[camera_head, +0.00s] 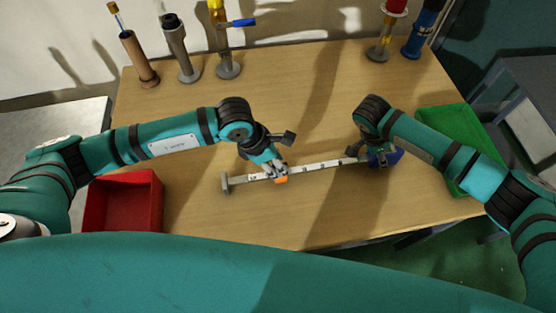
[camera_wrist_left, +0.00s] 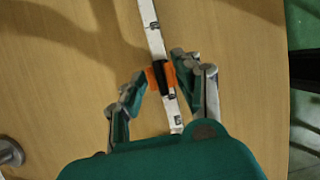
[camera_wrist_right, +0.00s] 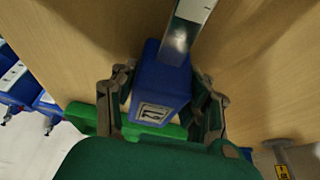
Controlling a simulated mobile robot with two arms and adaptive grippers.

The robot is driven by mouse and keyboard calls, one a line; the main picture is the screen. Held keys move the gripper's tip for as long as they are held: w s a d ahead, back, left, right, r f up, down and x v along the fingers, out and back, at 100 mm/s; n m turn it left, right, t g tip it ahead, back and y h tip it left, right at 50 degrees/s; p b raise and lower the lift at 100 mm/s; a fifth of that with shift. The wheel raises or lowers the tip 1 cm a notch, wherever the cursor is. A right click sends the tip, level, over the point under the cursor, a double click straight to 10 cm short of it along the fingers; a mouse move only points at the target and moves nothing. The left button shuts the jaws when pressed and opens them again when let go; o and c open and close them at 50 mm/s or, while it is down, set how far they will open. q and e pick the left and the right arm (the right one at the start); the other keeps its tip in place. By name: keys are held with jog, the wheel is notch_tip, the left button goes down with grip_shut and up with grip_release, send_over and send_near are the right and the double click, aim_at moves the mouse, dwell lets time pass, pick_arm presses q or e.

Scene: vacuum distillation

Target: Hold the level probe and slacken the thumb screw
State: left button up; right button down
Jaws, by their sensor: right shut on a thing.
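The level probe (camera_head: 322,166) is a long white marked bar lying across the table. It has a grey foot (camera_head: 225,183) at its left end and a blue block (camera_wrist_right: 160,88) at its right end. My right gripper (camera_head: 378,154) is shut on the blue block, with fingers on both sides. An orange slider with a black part (camera_wrist_left: 161,76), which looks like the thumb screw piece, sits around the bar. My left gripper (camera_head: 277,168) is over it, with fingers apart on either side. Whether a finger touches it is unclear.
A red bin (camera_head: 122,203) stands at the front left, and a green tray (camera_head: 447,135) lies at the right edge. Several upright stands, one with a blue handle (camera_head: 238,23), line the back edge. The middle of the table (camera_head: 300,105) is clear.

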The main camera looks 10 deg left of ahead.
pick_arm(q)
jog(key=v, duration=1.2)
pick_arm(e)
jog(key=c, duration=0.6)
grip_release()
jog(key=shift+r, duration=0.1)
jog(key=v, duration=1.1)
jog(key=shift+s+a+r, duration=0.1)
jog(key=shift+a+r, duration=0.2)
jog(key=shift+r, duration=0.05)
